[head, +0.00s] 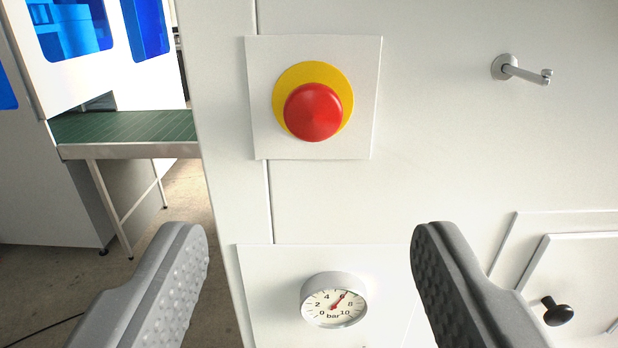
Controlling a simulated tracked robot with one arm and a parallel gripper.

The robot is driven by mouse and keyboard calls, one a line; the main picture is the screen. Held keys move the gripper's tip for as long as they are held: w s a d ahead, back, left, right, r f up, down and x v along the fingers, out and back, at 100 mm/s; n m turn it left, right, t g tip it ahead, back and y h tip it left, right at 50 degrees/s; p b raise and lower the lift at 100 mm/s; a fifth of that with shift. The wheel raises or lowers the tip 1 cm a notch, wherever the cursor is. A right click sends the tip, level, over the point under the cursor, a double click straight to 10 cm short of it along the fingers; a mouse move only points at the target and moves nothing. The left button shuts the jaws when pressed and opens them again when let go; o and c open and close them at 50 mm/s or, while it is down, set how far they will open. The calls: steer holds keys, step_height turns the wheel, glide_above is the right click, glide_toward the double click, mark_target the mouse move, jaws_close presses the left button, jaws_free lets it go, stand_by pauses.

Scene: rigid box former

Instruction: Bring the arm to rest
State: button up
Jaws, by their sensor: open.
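My gripper (310,265) is open and empty. Its two grey ribbed fingers stand at the lower left and lower right of the head view, wide apart. Between and beyond them is the white machine panel (440,130). A round pressure gauge (334,300) marked in bar sits low on the panel, seen between the fingers. A red push button (314,112) on a yellow disc and white plate is above it. The fingers appear to touch nothing.
A grey lever handle (522,70) sticks out of the panel at upper right. A black knob (557,311) is at lower right by a framed door. At left, a green conveyor (125,126) on metal legs stands beyond open floor (180,200), where a dark cable lies.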

steer(key=w+a+r+g, duration=0.1)
steer(key=a, duration=1.4)
steer(key=w+a+r+g, duration=0.1)
steer(key=a+r, duration=0.1)
steer(key=a, duration=1.4)
steer(key=s+a+f+h, duration=0.1)
steer(key=a+f, duration=0.3)
steer(key=a, duration=0.2)
steer(key=shift+s+a+f+m+g+h, duration=0.2)
steer(key=shift+s+m+g+h, duration=0.1)
steer(key=shift+s+m, duration=0.1)
steer(key=shift+w+d, duration=0.1)
